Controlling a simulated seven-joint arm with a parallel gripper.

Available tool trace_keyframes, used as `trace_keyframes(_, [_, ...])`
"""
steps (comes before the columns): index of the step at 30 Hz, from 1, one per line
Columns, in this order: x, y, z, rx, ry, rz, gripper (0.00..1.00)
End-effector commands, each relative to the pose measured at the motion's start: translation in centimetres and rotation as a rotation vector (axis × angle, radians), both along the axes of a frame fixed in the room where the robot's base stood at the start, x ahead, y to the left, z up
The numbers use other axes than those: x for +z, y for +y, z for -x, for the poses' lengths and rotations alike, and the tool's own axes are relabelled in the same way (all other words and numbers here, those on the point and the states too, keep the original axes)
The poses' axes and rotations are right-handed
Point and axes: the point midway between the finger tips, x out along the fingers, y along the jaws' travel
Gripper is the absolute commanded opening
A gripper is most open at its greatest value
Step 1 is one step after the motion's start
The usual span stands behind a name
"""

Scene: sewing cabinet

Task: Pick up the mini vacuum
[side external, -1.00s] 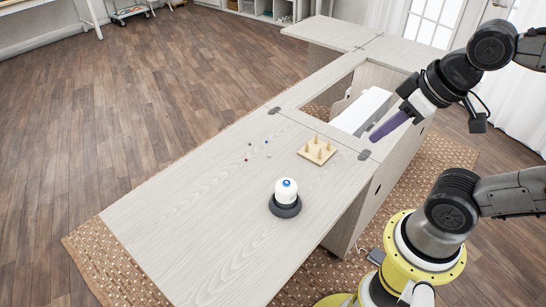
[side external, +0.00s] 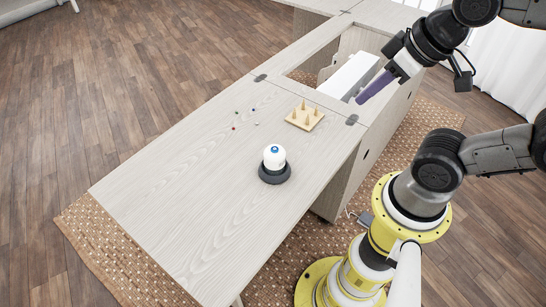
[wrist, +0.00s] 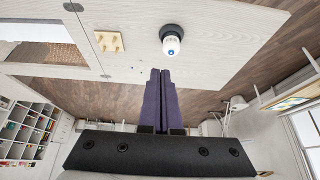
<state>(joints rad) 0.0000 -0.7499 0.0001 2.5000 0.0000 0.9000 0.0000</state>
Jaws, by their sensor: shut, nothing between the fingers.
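The mini vacuum (side external: 274,160) is a small white dome with a blue button on top and a dark round base. It stands upright on the pale wooden cabinet top. In the wrist view the mini vacuum (wrist: 171,41) is at the top, a little right of centre. My gripper (side external: 360,101) has purple fingers and is above the right part of the cabinet, to the right of and apart from the vacuum. In the wrist view the gripper's fingers (wrist: 160,73) lie together with nothing between them.
A wooden peg stand (side external: 304,118) is on the cabinet top between the vacuum and the opening. Several small pins (side external: 236,119) lie left of it. A white sewing machine (side external: 348,76) sits in the cabinet opening. The front-left part of the cabinet top (side external: 170,200) is clear.

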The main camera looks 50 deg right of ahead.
Motion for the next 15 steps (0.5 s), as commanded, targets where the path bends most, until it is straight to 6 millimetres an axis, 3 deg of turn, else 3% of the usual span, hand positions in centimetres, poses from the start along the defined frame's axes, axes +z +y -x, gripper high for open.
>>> trace_keyframes(11, [0.0, 0.0, 0.0, 0.0, 0.0, 0.0, 0.0])
trace_keyframes(15, [0.0, 0.0, 0.0, 0.0, 0.0, 0.0, 0.25])
